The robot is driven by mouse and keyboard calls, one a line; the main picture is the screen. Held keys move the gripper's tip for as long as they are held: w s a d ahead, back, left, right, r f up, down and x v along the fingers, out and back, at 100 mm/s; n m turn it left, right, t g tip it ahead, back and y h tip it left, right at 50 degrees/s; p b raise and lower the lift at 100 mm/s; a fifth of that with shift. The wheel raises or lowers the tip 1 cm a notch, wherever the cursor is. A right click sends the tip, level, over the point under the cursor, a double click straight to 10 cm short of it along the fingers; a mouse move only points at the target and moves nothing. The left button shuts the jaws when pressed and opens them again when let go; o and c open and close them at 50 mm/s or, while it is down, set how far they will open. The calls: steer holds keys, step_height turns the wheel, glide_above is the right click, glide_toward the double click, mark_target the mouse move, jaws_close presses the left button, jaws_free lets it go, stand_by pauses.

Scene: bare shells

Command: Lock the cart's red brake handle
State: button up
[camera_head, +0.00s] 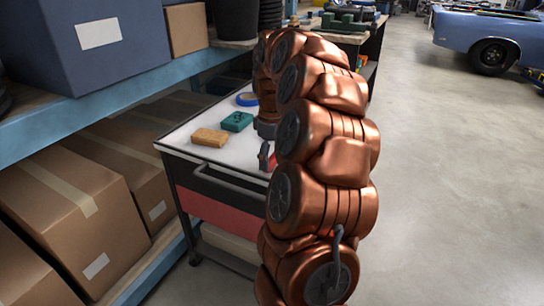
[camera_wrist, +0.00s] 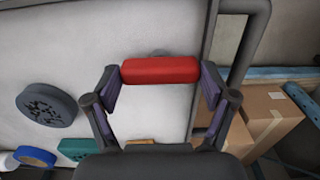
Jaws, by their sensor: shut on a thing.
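The cart (camera_head: 183,142) stands in the middle of the head view, with a pale top, a dark rim and a red drawer front. The red brake handle (camera_wrist: 160,70) is a short, rounded bar in the wrist view. My gripper (camera_wrist: 160,76) has one finger at each end of the bar and is shut on it lengthwise. In the head view a small red part (camera_head: 272,162) shows at the cart's right side beside my arm. My copper arm hides most of the handle and that side of the cart.
On the cart top lie a tan block (camera_head: 210,137), a green box (camera_head: 237,121) and a blue tape roll (camera_head: 247,99). A shelf (camera_head: 60,121) with cardboard boxes (camera_head: 75,215) is close on the left. Open floor (camera_head: 450,190) lies right; a blue car (camera_head: 480,35) stands far back.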

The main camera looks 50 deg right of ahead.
steer(key=shift+c, duration=1)
steer(key=shift+m, duration=0.3)
steer(key=m+p, duration=0.1)
steer(key=m, duration=0.7)
steer(key=shift+m, duration=0.4)
steer(key=m+p, duration=0.1)
steer(key=m, duration=0.3)
steer(key=shift+m, duration=0.3)
steer(key=shift+m+p, duration=0.3)
steer(key=shift+m, duration=1.7)
